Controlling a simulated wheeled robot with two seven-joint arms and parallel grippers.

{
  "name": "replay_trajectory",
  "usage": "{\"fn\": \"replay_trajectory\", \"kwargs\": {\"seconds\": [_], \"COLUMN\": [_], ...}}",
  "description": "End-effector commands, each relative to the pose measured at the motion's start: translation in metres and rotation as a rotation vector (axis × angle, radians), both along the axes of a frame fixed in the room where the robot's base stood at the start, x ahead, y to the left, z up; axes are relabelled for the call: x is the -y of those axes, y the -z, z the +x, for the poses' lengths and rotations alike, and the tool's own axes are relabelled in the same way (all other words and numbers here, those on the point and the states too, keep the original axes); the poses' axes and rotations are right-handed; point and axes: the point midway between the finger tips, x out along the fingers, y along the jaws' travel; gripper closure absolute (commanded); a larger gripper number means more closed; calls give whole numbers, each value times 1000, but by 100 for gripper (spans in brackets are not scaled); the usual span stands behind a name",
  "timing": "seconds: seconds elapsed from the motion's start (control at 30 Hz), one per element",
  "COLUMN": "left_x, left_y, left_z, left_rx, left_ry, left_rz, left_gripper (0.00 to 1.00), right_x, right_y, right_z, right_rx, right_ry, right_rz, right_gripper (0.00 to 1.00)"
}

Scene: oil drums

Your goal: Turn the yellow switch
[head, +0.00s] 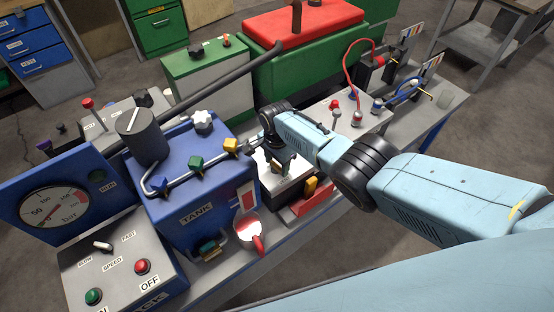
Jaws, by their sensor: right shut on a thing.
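The yellow switch (231,145) is a small block-shaped knob on the grey pipe over the blue tank (180,208). It is the right-hand one in a row with a green knob (196,162) and a blue knob (158,184). My right gripper (246,147) comes in from the right, with its fingertips at the right side of the yellow switch, shut on it. The fingers are small and partly hidden by the wrist. My left gripper is not in view.
A pressure gauge panel (50,208) and a control box (118,262) with buttons stand at the left. A black lever (225,80) slopes behind the tank.

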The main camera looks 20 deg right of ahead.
Motion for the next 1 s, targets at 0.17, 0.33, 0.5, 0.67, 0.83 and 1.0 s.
{"fn": "replay_trajectory", "kwargs": {"seconds": [0.17,0.33,0.5,0.67,0.83,1.0], "left_x": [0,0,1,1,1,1], "left_y": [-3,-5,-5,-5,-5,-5], "left_z": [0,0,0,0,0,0], "left_rx": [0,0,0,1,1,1], "left_ry": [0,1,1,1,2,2], "left_rz": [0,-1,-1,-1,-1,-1], "left_gripper": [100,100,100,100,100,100], "right_x": [1,1,1,1,1,1], "right_y": [-1,-1,-1,-1,-1,-1], "right_z": [1,1,1,1,2,1], "right_rx": [0,3,3,4,4,3], "right_ry": [81,121,137,139,139,138], "right_rz": [-3,-3,-3,-4,-4,-3], "right_gripper": [68,68,68,68,68,25]}}
